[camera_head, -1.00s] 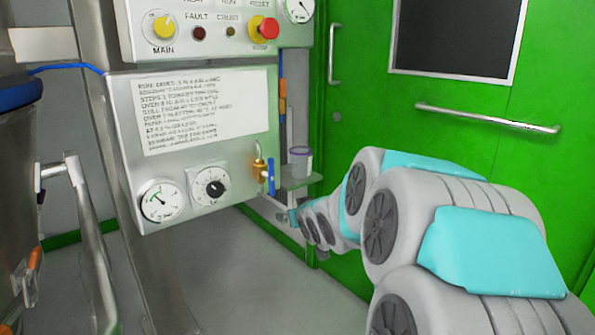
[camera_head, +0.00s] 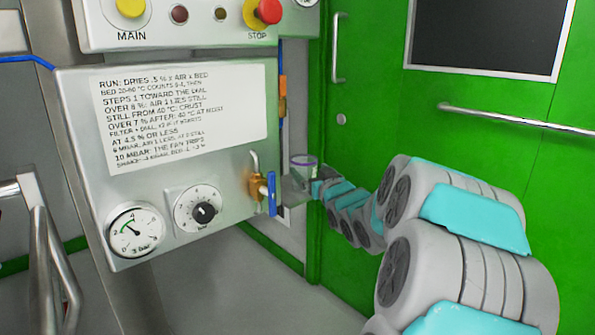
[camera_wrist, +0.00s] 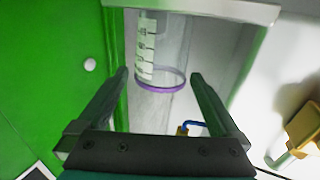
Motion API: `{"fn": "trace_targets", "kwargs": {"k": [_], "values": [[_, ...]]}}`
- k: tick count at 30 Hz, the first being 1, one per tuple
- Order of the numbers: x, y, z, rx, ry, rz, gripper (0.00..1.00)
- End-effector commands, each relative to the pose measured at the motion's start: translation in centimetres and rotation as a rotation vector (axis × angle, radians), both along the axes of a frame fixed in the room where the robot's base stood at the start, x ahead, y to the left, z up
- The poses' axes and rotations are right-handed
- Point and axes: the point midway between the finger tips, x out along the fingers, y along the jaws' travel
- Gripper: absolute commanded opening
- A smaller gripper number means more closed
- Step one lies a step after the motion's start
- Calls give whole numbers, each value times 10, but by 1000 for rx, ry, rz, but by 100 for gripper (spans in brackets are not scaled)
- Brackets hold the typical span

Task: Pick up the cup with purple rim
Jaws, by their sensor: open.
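The clear cup with the purple rim (camera_head: 304,161) stands on a small ledge beside the control panel in the head view. In the wrist view the cup (camera_wrist: 161,60) shows a white label with dark markings, and its purple rim points toward the lower part of the picture. My gripper (camera_wrist: 160,76) is open, with one finger on each side of the cup's rim in the wrist view. I cannot tell whether either finger touches it. In the head view my arm reaches to the ledge, and the fingers are too small to make out.
The grey control panel (camera_head: 180,150) with dials stands left of the cup. A brass valve with a blue handle (camera_head: 271,193) juts out close to the ledge (camera_head: 296,186). A green door (camera_head: 375,110) with a horizontal handle bar (camera_head: 520,119) is on the right.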

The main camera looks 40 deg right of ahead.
Motion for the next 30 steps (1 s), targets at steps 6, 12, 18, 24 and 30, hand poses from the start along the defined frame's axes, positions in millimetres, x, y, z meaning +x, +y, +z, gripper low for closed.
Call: {"fn": "trace_targets", "kwargs": {"k": [6, 12, 18, 24, 30], "values": [[17, -6, 1, -1, -3, 0, 100], [30, -9, 2, 0, -3, 0, 100], [53, -15, 7, -2, -3, 1, 100], [74, -22, 5, 2, 2, 0, 100], [75, -22, 7, 1, -1, -1, 100]]}}
